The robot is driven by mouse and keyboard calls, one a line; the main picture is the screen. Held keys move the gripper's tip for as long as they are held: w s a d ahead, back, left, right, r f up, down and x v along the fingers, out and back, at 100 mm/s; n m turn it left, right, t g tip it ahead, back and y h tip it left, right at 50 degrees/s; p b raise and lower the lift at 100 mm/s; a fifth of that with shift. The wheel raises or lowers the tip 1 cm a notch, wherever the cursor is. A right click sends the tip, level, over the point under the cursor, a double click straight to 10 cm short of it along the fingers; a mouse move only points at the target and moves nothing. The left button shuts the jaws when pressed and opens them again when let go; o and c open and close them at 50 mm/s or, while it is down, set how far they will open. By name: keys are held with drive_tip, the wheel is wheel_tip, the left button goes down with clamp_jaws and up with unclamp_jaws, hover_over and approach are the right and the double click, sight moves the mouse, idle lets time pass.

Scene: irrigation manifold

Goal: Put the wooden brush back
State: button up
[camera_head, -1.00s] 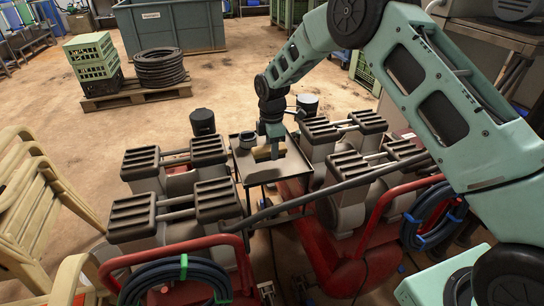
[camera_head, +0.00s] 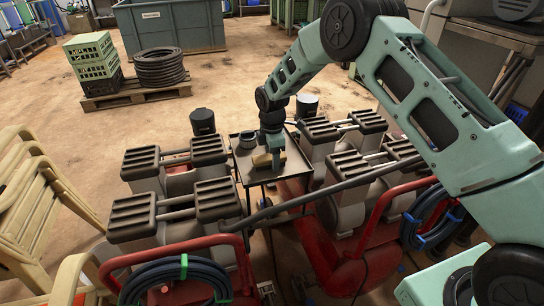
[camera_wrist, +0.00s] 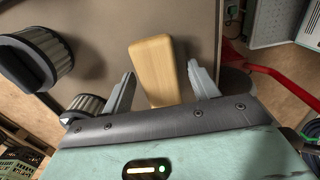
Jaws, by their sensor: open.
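The wooden brush (camera_head: 262,159) shows as a pale wooden block at the small dark tray table (camera_head: 246,172). In the wrist view the brush (camera_wrist: 154,68) lies between my two fingers, with its far end reaching past the fingertips. My gripper (camera_head: 272,157) is low over the tray, pointing down. In the wrist view my gripper (camera_wrist: 162,80) is open, with a gap on each side of the brush. The bristles are hidden. The brush appears to rest on the tray surface (camera_wrist: 198,30).
A grey ribbed cup (camera_head: 247,140) stands at the tray's back left; ribbed round parts (camera_wrist: 50,55) also show in the wrist view. Dark-topped pump units (camera_head: 210,150) crowd both sides. A long dark bar (camera_head: 330,190) and red frames (camera_head: 330,250) lie in front.

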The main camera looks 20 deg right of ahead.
wheel_tip(320, 180, up, 12)
drive_tip(key=s+a+r+m, duration=0.2)
drive_tip(key=s+a+r, duration=0.45)
drive_tip(key=s, duration=0.35)
drive_tip(key=s+a+r+m+y, duration=0.1)
drive_tip(key=s+a+m, duration=0.1)
drive_tip(key=s, duration=0.4)
drive_tip(key=s+a+r+m, duration=0.1)
drive_tip(key=s+a+r, duration=0.1)
drive_tip(key=s, duration=0.4)
drive_tip(key=s+d+m, duration=0.2)
drive_tip(key=s, duration=0.8)
drive_tip(key=s+d+m, duration=0.1)
drive_tip(key=s+m, duration=0.2)
drive_tip(key=s, duration=0.7)
drive_tip(key=shift+s+d+f+b, duration=0.25)
drive_tip(key=shift+d+f+b, duration=0.05)
drive_tip(key=shift+d+f, duration=0.1)
drive_tip(key=shift+r, duration=0.1)
